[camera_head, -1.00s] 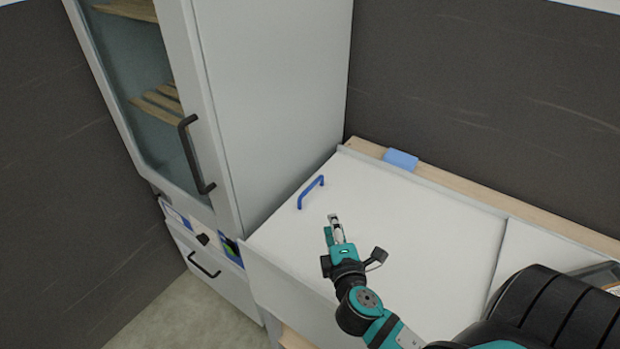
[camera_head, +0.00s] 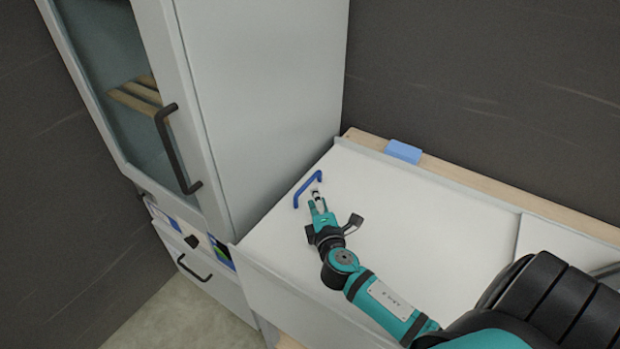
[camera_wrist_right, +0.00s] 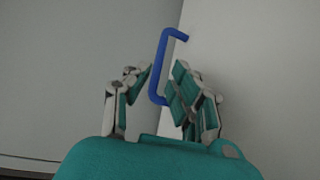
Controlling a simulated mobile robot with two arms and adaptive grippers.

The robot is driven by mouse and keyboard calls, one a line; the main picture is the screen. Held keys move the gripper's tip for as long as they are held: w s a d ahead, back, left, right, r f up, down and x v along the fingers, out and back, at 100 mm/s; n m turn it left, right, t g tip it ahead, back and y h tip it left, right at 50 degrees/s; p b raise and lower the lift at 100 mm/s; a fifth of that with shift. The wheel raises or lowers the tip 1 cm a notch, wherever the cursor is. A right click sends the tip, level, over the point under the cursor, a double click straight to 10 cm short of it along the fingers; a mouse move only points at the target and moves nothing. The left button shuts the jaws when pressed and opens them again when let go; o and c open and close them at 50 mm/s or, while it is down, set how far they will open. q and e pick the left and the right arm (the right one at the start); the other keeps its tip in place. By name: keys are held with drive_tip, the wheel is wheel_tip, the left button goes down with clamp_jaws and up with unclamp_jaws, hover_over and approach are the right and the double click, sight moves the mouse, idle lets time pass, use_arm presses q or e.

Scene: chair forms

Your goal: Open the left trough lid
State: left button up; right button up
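The left trough lid (camera_head: 430,220) is a flat white panel, lying shut, with a blue bar handle (camera_head: 303,187) near its left end. My right gripper (camera_head: 317,194) is beside the handle, at its right side, low over the lid. In the right wrist view, the blue handle (camera_wrist_right: 164,62) rises between the two spread fingers of the right gripper (camera_wrist_right: 160,88). The handle's lower end lies close to the right finger; I cannot tell whether they touch. The fingers are open. My left gripper is in no view.
A tall grey cabinet (camera_head: 260,90) with a glass door and black handle (camera_head: 175,150) stands close left of the lid. A blue block (camera_head: 403,151) sits on the wooden ledge (camera_head: 465,179) behind. A second white panel (camera_head: 565,240) lies to the right.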

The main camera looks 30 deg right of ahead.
sight(310, 179)
drive_tip(key=x, duration=0.9)
clamp_jaws()
